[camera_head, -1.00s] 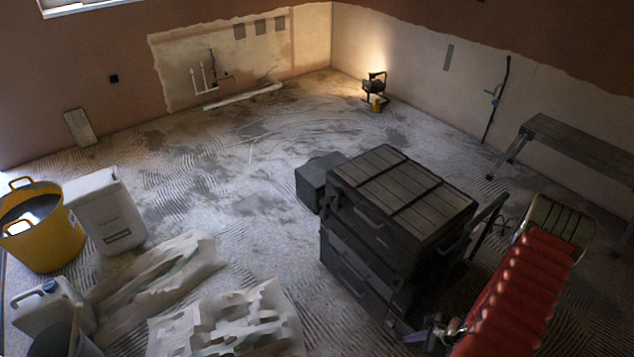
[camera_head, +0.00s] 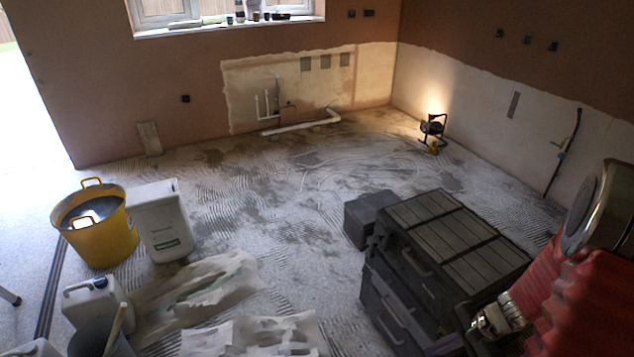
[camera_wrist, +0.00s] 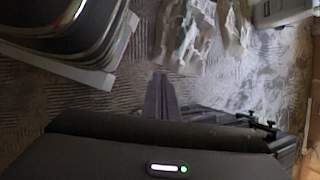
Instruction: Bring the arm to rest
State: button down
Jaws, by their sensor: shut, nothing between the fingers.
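My gripper shows in the wrist view as a dark narrow pair of fingers (camera_wrist: 163,97), pressed together with nothing between them. It is above the ridged, plaster-marked floor. In the head view, my red-sleeved arm fills the lower right, close to the dark stacked toolbox. The fingers cannot be made out in the head view.
The dark toolbox (camera_head: 445,240) stands left of my arm, with a smaller dark box (camera_head: 365,218) behind it. A yellow bucket (camera_head: 100,235), white tub (camera_head: 160,225) and crumpled sheets (camera_head: 205,290) are at left. The middle floor is clear.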

jog(key=s+a+r+n+t+h, duration=0.1)
jog(key=a+r+n, duration=0.4)
jog(key=r, duration=0.5)
jog(key=s+a+r+n+t+h, duration=0.1)
jog(key=s+a+r+n, duration=0.3)
jog(key=r, duration=0.7)
jog(key=s+a+r+n+t+h, duration=0.2)
jog(key=a+r+n, duration=0.3)
jog(key=r, duration=0.6)
jog(key=shift+s+a+r+n+h, duration=0.3)
jog(key=shift+s+a+h, duration=0.15)
jog(key=shift+a+h, duration=0.35)
jog(key=shift+f, duration=0.1)
